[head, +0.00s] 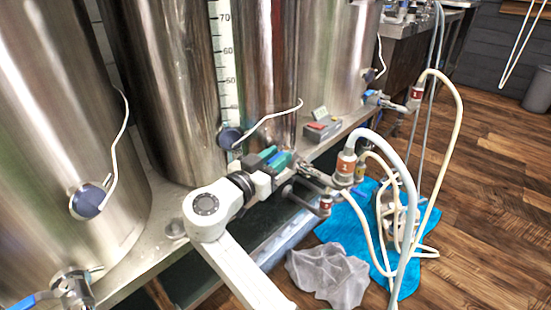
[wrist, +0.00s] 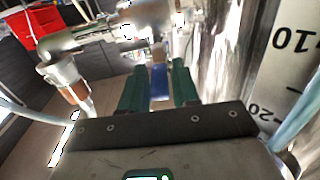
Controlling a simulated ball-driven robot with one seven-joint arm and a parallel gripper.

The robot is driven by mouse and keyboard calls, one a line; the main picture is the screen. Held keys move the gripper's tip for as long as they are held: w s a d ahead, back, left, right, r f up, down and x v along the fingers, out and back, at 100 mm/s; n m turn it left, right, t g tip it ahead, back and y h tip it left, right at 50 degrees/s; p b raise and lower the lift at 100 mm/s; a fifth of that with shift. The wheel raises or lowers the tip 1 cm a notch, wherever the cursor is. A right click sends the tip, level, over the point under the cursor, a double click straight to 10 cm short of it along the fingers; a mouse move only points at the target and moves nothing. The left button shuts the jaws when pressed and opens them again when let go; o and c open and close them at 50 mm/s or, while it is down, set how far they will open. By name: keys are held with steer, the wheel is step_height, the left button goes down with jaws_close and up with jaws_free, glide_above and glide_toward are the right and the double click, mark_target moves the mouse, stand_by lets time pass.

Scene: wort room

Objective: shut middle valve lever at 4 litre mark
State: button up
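The middle steel kettle (head: 268,75) stands behind my gripper, with a litre scale (head: 226,60) up its side. Its valve (head: 312,176) sticks out low at the front, with a hose fitting on it. My gripper (head: 277,158) is at this valve. In the wrist view, the blue lever (wrist: 159,82) lies between the two green fingers of my gripper (wrist: 160,85). The fingers are close to both sides of it; I cannot tell whether they press on it. Marks 10 and 20 show on the scale (wrist: 285,70) there. The liquid level cannot be made out.
Left (head: 50,120) and right kettles (head: 340,50) flank the middle one, with blue-levered valves (head: 75,287) and (head: 375,98). Pale hoses (head: 455,110) loop over a blue cloth (head: 345,225) on the floor. A grey cloth (head: 328,275) lies nearby. Wooden floor at right is open.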

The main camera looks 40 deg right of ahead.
steer(key=shift+o, duration=1.2)
steer(key=shift+a, duration=0.1)
steer(key=p+v, duration=0.2)
steer(key=v, duration=0.8)
steer(key=shift+a+p, duration=0.25)
steer(key=shift+p, duration=0.1)
steer(key=shift+s, duration=0.1)
steer(key=shift+c, duration=0.3)
